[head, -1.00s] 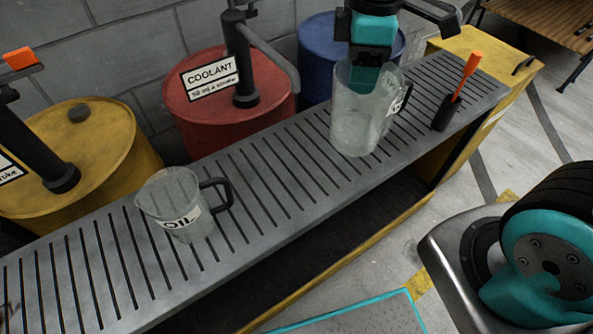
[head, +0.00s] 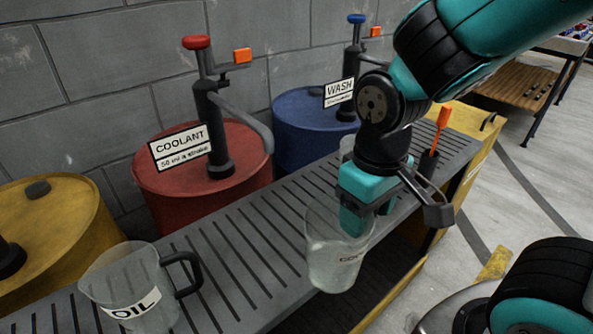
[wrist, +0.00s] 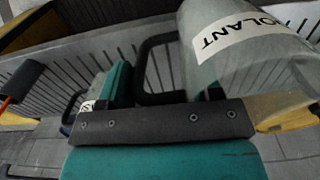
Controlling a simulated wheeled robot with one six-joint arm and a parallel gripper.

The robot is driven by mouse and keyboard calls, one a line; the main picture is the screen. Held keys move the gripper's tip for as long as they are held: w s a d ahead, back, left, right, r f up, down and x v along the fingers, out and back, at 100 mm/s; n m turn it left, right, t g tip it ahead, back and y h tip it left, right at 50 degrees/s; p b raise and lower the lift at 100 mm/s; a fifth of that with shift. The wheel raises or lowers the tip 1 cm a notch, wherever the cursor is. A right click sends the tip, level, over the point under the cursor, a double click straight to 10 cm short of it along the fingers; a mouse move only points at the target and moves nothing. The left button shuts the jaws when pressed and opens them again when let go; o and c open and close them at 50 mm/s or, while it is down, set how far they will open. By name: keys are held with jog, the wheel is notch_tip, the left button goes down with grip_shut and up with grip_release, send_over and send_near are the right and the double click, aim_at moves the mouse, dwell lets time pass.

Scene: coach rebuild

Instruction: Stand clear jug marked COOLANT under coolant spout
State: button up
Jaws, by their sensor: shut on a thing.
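The clear jug marked COOLANT (head: 333,262) is held upright by my gripper (head: 362,212) near the front edge of the slatted bench. In the wrist view, the jug (wrist: 245,65) shows part of its label, reading OLANT, and a black handle (wrist: 150,62) at the jaws. My gripper is shut on this jug; its exact grip is partly hidden. The coolant spout (head: 245,118) is a dark curved arm on the pump of the red COOLANT drum (head: 200,180), behind the bench and left of the jug.
A clear OIL jug (head: 135,300) stands on the slatted bench (head: 225,250) at left. Another clear vessel (head: 346,147) is partly hidden behind my arm. A blue WASH drum (head: 305,125) and a yellow drum (head: 60,225) flank the red one. An orange-handled tool (head: 441,122) stands in a dark holder at right.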

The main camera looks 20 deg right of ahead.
jog(key=shift+w+r+p, duration=0.2)
jog(key=shift+r+p, duration=0.05)
jog(key=shift+p, duration=0.15)
jog(key=shift+w+a+f, duration=0.7)
jog(key=shift+w+a, duration=0.1)
jog(key=shift+w, duration=1.6)
jog(key=shift+w+a+f, duration=0.65)
jog(key=shift+w+a, duration=0.15)
jog(key=shift+w, duration=1.55)
jog(key=shift+w+a+f, duration=0.7)
jog(key=shift+w+a, duration=0.1)
jog(key=shift+w, duration=1.6)
jog(key=o, duration=1.3)
jog(key=shift+f, duration=0.1)
notch_tip(320, 180, up, 12)
jog(key=shift+d+r+p, duration=0.1)
jog(key=shift+p, duration=0.9)
